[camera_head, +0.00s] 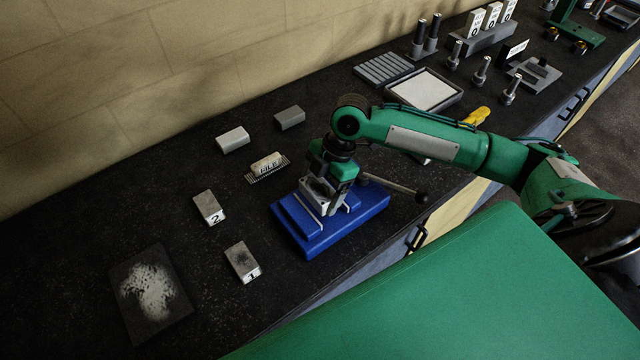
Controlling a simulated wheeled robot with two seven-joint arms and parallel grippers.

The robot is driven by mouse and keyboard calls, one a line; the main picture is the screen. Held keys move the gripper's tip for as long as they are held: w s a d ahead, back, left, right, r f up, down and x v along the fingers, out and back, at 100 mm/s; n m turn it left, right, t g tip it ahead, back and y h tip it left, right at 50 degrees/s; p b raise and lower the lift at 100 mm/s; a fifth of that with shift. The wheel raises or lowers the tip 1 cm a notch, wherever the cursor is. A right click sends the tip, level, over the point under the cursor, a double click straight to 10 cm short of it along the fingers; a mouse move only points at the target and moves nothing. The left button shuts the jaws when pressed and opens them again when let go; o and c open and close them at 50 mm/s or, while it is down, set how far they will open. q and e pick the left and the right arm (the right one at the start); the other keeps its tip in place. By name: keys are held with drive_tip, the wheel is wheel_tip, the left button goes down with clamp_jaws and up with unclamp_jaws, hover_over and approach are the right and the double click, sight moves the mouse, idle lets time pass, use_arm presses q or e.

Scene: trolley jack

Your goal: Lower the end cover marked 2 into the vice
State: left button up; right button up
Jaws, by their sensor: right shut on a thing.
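The blue vice (345,229) stands near the front edge of the dark bench, with pale jaw strips on top and a bar handle (393,187) reaching right. My right gripper (329,184) points down over the vice and is shut on a grey metal piece (322,198), which looks like an end cover. The piece is at the jaws, partly hidden by the gripper. I cannot read a mark on it, nor tell whether it is seated or just above. A grey block marked 2 (208,206) lies on the bench left of the vice. My left gripper is out of view.
A block marked 1 (242,261) and a dark plate with white powder (150,292) lie at the left. A white-lined tray (426,88) and upright pins stand further right.

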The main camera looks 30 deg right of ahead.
drive_tip(key=shift+f+b, duration=0.4)
drive_tip(key=shift+f, duration=1.3)
drive_tip(key=o, duration=1.3)
drive_tip(key=shift+d+r, duration=0.15)
drive_tip(key=shift+r, duration=0.1)
drive_tip(key=b+v, duration=0.3)
drive_tip(key=v, duration=1)
drive_tip(key=shift+b, duration=0.3)
